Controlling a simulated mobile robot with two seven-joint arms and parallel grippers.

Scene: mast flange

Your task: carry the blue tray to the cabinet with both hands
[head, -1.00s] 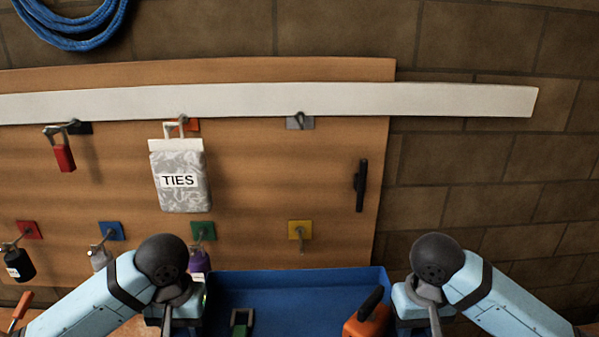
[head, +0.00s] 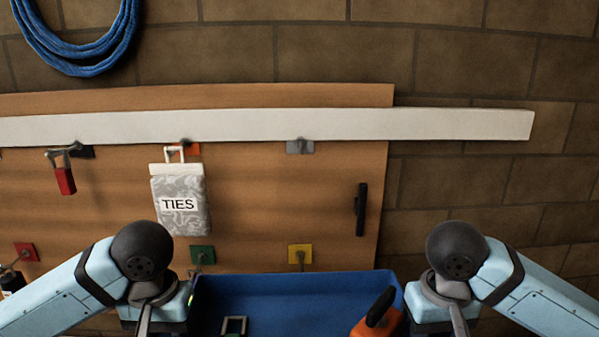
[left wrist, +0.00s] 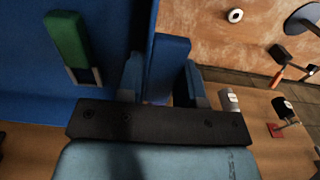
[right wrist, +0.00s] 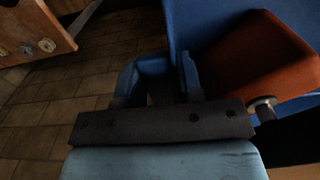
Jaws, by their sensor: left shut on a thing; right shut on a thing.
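The blue tray (head: 300,283) spans the bottom middle of the head view, its near part cut off. It holds a green padlock (left wrist: 68,40) with a grey shackle (head: 235,325) and an orange thing (head: 366,328) with a black handle. My left gripper (left wrist: 163,85) is shut on a blue upright part at the tray's left side. My right gripper (right wrist: 159,85) is shut at the tray's right side; its grip is dark in the right wrist view. In the head view my own wrists hide both grips. I cannot tell for certain which thing is the cabinet.
A wooden board (head: 275,200) with a black handle (head: 361,210) fills the wall ahead. A white bar (head: 300,125) crosses it. A TIES bag (head: 180,198) and a red padlock (head: 65,181) hang there. Blue hose (head: 85,68) hangs upper left. Bare brick wall (head: 480,230) is at right.

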